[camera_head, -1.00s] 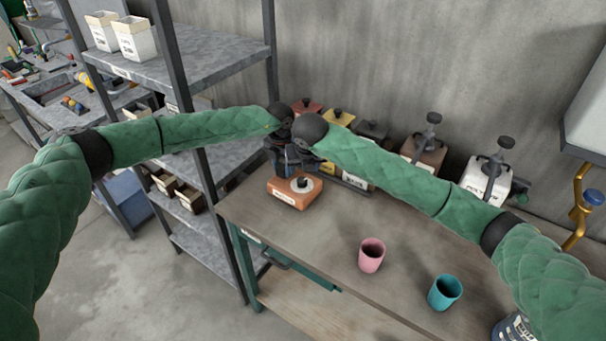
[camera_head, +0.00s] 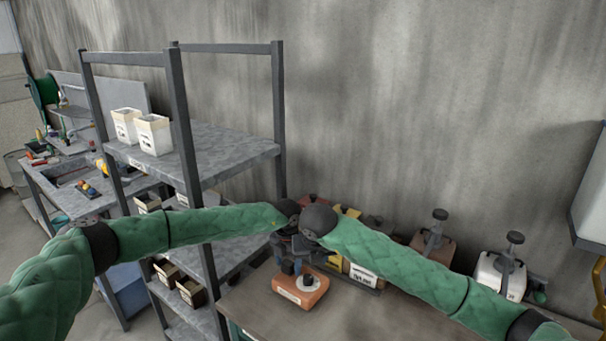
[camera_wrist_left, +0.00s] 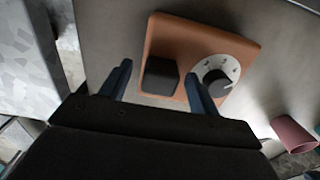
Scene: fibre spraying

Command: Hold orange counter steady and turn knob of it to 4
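The orange counter (camera_head: 300,291) sits on the table near its left end. In the left wrist view, the counter (camera_wrist_left: 205,38) has a black knob (camera_wrist_left: 217,82) on a white numbered dial and a black raised block (camera_wrist_left: 160,76) beside it. My left gripper (camera_wrist_left: 158,72) is open, with one blue finger on either side of the black block; contact is not clear. In the head view, my left gripper (camera_head: 288,264) is over the counter's back left part. My right gripper (camera_head: 318,252) is close beside it above the counter, its fingers largely hidden and too small to read.
A metal shelf rack (camera_head: 215,155) with white boxes stands left of the table (camera_head: 250,305). Several dispensers, including a white one (camera_head: 500,272), line the wall behind.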

